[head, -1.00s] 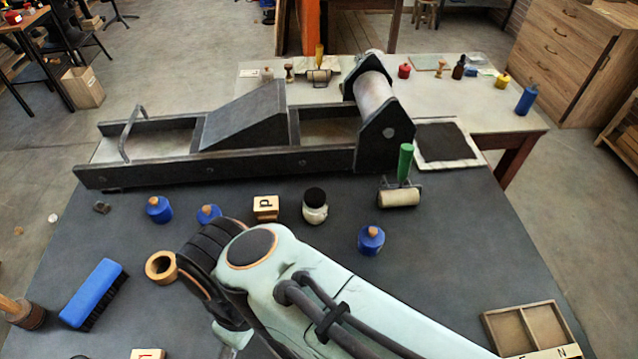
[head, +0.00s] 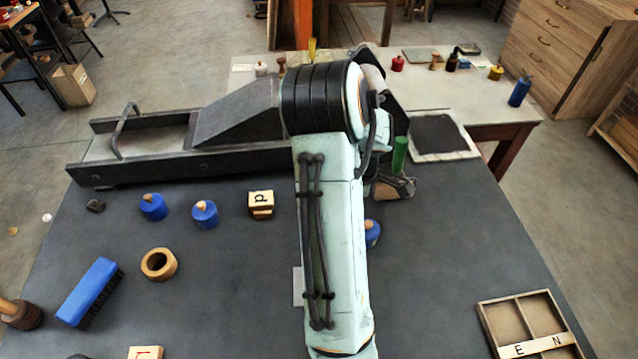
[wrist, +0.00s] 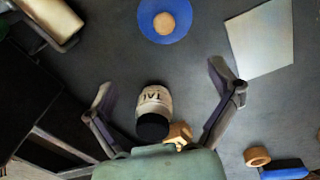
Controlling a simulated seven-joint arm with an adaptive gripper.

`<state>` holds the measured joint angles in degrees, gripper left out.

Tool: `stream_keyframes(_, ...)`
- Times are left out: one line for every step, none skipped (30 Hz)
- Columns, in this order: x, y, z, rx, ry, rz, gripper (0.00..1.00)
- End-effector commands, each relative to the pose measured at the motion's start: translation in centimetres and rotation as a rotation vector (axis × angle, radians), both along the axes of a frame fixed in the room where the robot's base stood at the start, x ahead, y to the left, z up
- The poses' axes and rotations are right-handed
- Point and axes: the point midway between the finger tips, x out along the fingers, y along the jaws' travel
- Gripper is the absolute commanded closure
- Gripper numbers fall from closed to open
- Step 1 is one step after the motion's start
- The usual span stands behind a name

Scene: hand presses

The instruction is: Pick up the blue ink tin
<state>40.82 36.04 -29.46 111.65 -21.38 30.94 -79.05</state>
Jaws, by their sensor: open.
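Several blue tins with wooden knobs stand on the dark table: two on the left, a left one (head: 153,208) and a right one (head: 204,216), and one (head: 374,236) mostly hidden by my arm. In the wrist view a blue tin (wrist: 180,31) with a round knob stands upright beyond my fingertips. My gripper (wrist: 162,82) is open and empty above the table, its fingers spread wide. A white jar (wrist: 154,97) with a black lid shows between the fingers, below them. In the head view my arm hides the gripper and this jar.
A dark press (head: 130,172) spans the table's back. A roller (wrist: 52,15) and a white sheet (wrist: 262,42) flank the tin. A letter block (head: 261,212), a wooden ring (head: 158,264), a blue brush (head: 90,290) and a divided tray (head: 507,318) lie around.

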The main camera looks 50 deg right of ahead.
Motion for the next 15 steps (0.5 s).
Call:
stream_keyframes(-1.9, -0.2, -1.3, 0.025, 0.032, -0.041, 0.10)
stream_keyframes(-2.6, -0.3, -1.8, 0.034, 0.042, -0.058, 0.10)
stream_keyframes(-3.2, -0.4, -2.2, 0.041, 0.047, -0.073, 0.10)
stream_keyframes(-3.4, -0.5, -2.3, 0.042, 0.047, -0.079, 0.10)
stream_keyframes(-3.5, -0.6, -2.5, 0.041, 0.046, -0.083, 0.10)
stream_keyframes(-3.6, -0.6, -2.9, 0.041, 0.045, -0.085, 0.10)
stream_keyframes(-3.6, -0.5, -3.4, 0.042, 0.046, -0.085, 0.10)
stream_keyframes(-3.5, -0.5, -3.8, 0.043, 0.046, -0.084, 0.10)
stream_keyframes(-3.5, -0.5, -4.5, 0.044, 0.046, -0.084, 0.10)
stream_keyframes(-3.5, -0.5, -5.0, 0.043, 0.047, -0.084, 0.10)
stream_keyframes(-3.5, -0.5, -5.5, 0.043, 0.046, -0.084, 0.10)
stream_keyframes(-3.5, -0.5, -6.2, 0.043, 0.046, -0.084, 0.10)
stream_keyframes(-3.5, -0.4, -6.6, 0.044, 0.045, -0.084, 0.10)
stream_keyframes(-3.5, -0.4, -7.1, 0.044, 0.045, -0.084, 0.10)
stream_keyframes(-3.5, -0.5, -7.5, 0.042, 0.044, -0.083, 0.10)
